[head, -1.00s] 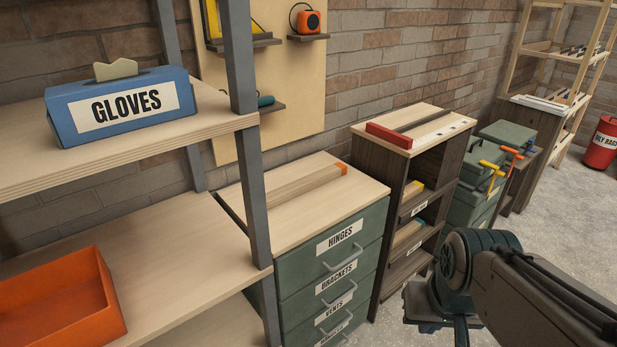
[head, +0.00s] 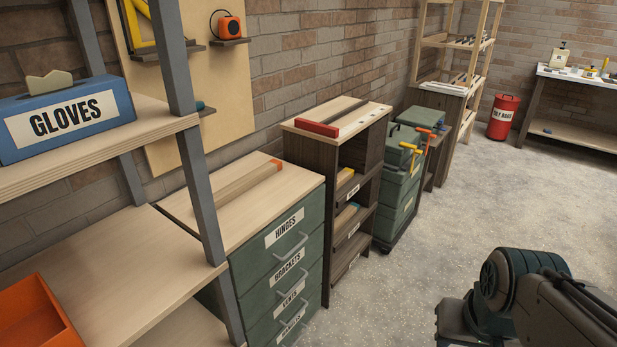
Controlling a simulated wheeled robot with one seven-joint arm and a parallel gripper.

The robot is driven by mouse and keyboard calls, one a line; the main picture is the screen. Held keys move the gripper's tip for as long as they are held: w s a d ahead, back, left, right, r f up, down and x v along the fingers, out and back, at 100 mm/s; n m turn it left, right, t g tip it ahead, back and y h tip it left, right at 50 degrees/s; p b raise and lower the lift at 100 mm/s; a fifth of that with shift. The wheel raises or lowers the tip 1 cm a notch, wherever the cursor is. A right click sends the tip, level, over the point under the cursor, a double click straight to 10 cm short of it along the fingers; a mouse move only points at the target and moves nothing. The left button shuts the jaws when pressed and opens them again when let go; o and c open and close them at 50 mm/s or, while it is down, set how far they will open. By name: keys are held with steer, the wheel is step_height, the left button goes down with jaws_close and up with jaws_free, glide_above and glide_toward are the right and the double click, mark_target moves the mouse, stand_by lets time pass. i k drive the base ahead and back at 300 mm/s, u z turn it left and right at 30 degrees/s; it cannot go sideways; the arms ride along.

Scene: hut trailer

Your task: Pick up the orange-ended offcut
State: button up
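The orange-ended offcut (head: 240,186) is a long pale wooden strip with an orange end at its far right. It lies flat on the light wood top (head: 215,229) of a green drawer cabinet (head: 272,280), whose top drawer is labelled HINGES. Part of my dark arm shows at the lower right, over the floor and well apart from the cabinet. The fingers of my gripper are not in view.
A grey-posted shelf (head: 150,250) with a blue GLOVES box (head: 66,118) and an orange bin (head: 35,318) stands at the left. Speckled floor (head: 400,280) at the right is clear.

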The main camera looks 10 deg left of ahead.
mark_target(224, 195)
steer(key=z, duration=0.3)
steer(key=i, duration=1.7)
steer(key=u, duration=1.65)
steer(key=i, duration=0.9)
steer(key=u, duration=0.9)
